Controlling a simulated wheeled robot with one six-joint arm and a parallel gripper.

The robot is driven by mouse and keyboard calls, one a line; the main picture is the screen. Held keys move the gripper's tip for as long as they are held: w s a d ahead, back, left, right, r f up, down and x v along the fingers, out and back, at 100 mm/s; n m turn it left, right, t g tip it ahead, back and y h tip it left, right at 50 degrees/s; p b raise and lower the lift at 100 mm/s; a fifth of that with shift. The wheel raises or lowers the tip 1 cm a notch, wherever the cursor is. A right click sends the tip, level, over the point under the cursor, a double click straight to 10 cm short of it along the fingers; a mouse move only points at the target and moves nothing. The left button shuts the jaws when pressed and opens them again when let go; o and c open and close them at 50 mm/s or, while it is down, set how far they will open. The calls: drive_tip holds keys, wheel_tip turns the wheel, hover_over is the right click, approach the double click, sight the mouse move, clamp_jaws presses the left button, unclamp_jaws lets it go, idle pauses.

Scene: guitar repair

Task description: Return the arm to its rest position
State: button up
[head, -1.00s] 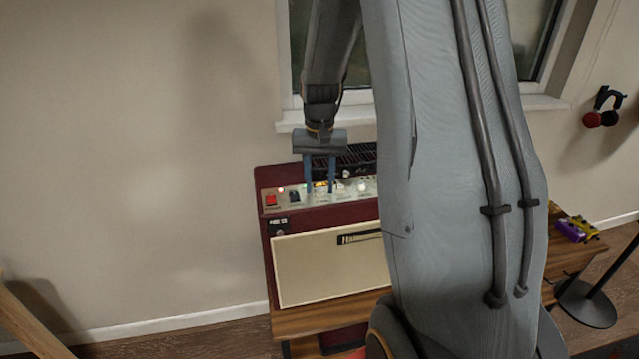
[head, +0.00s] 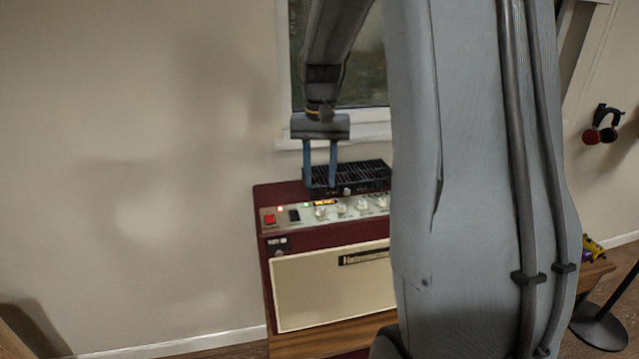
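My gripper (head: 320,183) is in the head view, above the back of a dark red guitar amplifier (head: 262,215). Its two blue fingers point down and stand apart with nothing visible between them. The fingertips overlap a black slatted unit (head: 366,176) on top of the amplifier; I cannot tell how far in front of it they are. The amplifier's control panel (head: 296,215) shows a red switch, a lit red lamp, a black switch and several pale knobs. My arm hides the amplifier's right side.
The amplifier stands on a wooden table (head: 325,336). A window (head: 365,85) with a sill is behind my arm. Headphones (head: 600,125) hang on the right wall. A black stand base (head: 600,326) is on the floor at the right. The wall at the left is clear.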

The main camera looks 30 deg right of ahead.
idle(0.4)
drive_tip(key=s+a+f+n+b, duration=0.1)
drive_tip(key=s+a+f+n, duration=0.2)
drive_tip(key=s+a+f, duration=0.2)
drive_tip(key=s+a+f+n+t+b, duration=0.1)
drive_tip(key=s+a+f+n+b, duration=0.1)
drive_tip(key=s+a+f, duration=0.4)
drive_tip(key=s+a+n, duration=0.1)
drive_tip(key=s+a, duration=0.3)
drive_tip(key=shift+s+a+f, duration=0.15)
drive_tip(key=shift+s+a, duration=0.15)
drive_tip(key=shift+a, duration=0.1)
